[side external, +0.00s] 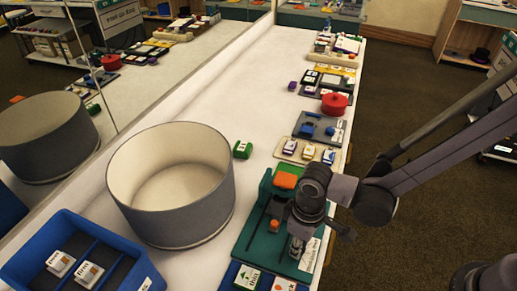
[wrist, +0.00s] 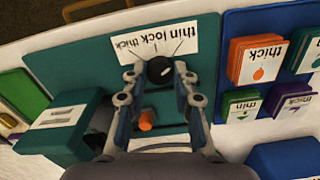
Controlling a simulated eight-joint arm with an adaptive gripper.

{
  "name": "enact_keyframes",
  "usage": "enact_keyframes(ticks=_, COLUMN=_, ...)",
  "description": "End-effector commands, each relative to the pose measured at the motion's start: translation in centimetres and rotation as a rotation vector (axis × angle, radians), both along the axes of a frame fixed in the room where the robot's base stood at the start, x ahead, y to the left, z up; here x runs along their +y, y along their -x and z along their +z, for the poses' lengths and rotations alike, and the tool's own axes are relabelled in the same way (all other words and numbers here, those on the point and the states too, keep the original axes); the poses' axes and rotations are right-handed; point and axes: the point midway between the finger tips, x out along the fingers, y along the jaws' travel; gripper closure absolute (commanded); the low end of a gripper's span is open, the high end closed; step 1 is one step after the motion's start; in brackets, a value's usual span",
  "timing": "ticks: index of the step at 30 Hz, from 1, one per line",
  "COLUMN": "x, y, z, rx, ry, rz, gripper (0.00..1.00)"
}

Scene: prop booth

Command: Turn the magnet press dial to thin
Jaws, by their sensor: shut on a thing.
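The magnet press is a teal-green board, seen in the side external view (side external: 252,235) at the lower right and in the wrist view (wrist: 65,60). Its black round dial (wrist: 160,68) lies at the base of a white label (wrist: 165,38), which reads thin, lock and thick upside down. Thin is on the right in the wrist view, thick on the left. My gripper (wrist: 159,76) is shut on the dial, one finger on each side. In the side external view my gripper (side external: 297,248) hides the dial. I cannot tell which word the dial points to.
An orange piece (wrist: 147,121) shows between my fingers. A blue tray (wrist: 230,22) with colored cards lies right of the press in the wrist view. A large grey drum (side external: 180,215) stands left of the press. The far left table strip (side external: 250,95) is clear.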

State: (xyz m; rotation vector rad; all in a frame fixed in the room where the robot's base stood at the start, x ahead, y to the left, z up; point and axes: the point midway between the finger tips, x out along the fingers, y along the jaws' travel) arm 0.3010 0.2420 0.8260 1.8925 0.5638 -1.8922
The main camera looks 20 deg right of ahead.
Motion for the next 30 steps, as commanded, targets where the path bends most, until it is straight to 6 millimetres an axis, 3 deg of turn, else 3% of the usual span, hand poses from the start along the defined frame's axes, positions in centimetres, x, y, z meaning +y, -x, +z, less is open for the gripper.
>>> enact_keyframes(ticks=11, x=0.0, y=0.0, z=0.0, rx=0.000, ry=0.000, rz=-0.005, gripper=1.00)
enact_keyframes(ticks=12, x=0.0, y=0.0, z=0.0, rx=0.001, ry=0.001, rz=-0.004, gripper=0.70)
enact_keyframes(ticks=14, x=0.0, y=0.0, z=0.0, rx=0.001, ry=0.001, rz=-0.004, gripper=0.52)
enact_keyframes(ticks=15, x=0.0, y=0.0, z=0.0, rx=0.000, ry=0.000, rz=-0.004, gripper=0.50)
enact_keyframes(ticks=25, x=0.0, y=0.0, z=0.2, rx=0.000, ry=0.000, rz=-0.004, gripper=0.50)
enact_keyframes(ticks=30, x=0.0, y=0.0, z=1.5, rx=0.000, ry=0.000, rz=-0.004, gripper=0.50)
